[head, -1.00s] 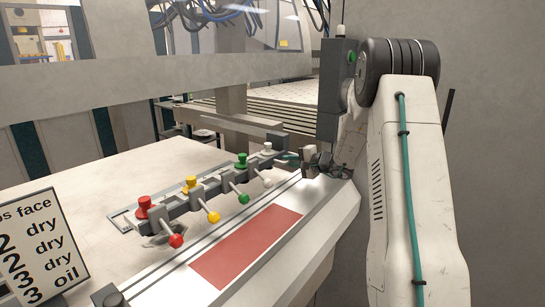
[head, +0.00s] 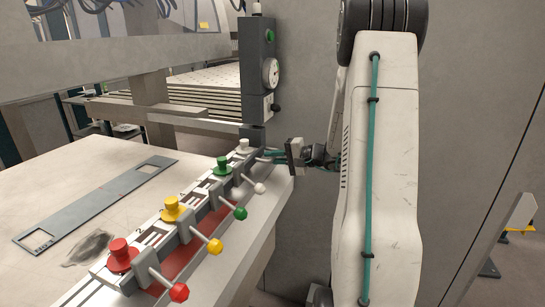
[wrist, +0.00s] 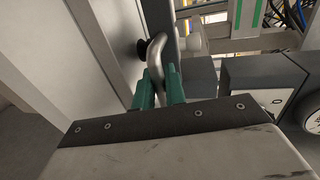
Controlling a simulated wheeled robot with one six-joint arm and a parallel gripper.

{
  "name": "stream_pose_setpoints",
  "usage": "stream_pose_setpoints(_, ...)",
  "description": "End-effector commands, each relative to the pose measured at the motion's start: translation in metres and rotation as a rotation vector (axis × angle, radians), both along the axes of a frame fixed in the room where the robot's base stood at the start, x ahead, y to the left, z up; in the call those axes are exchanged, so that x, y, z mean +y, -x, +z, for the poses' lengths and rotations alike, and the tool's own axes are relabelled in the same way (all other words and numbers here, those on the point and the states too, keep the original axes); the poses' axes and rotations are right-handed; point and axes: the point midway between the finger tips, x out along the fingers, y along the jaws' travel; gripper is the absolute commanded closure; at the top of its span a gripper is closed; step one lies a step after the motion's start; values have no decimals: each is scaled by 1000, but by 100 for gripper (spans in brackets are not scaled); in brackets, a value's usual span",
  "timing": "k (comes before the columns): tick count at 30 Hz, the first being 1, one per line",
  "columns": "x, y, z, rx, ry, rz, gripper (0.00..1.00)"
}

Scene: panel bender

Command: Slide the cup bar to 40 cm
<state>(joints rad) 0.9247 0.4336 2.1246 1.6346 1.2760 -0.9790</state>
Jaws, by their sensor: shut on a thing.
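The cup bar (head: 185,232) is a grey rail carrying red (head: 121,252), yellow (head: 174,208), green (head: 223,165) and white (head: 244,147) cups, with ball-ended levers on its right side. It lies along the table's right edge, over a red strip (head: 215,222). My gripper (head: 273,156) is at the bar's far end, beside the white cup. In the wrist view its teal fingers (wrist: 160,88) are shut on a bent metal handle (wrist: 156,52). Dark marks on the rail are too small to read, so I cannot tell the bar's position in centimetres.
A grey post (head: 257,70) with a gauge (head: 271,73) and green button stands close behind the bar's far end. A flat grey plate (head: 95,205) with square cutouts lies on the pale table. A grey wall (head: 460,130) stands behind my arm.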

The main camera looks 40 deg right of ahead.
Motion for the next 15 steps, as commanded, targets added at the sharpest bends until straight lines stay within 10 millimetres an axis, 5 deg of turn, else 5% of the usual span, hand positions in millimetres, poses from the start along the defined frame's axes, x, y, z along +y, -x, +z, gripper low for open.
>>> stream_pose_setpoints(8, -3, 4, -2, 5, -1, -7, 100)
stream_pose_setpoints(9, -3, 4, -2, 5, -1, -7, 84)
stream_pose_setpoints(11, -3, 4, -2, 5, -1, -6, 71)
stream_pose_setpoints(15, 0, 2, -1, 4, -1, -2, 71)
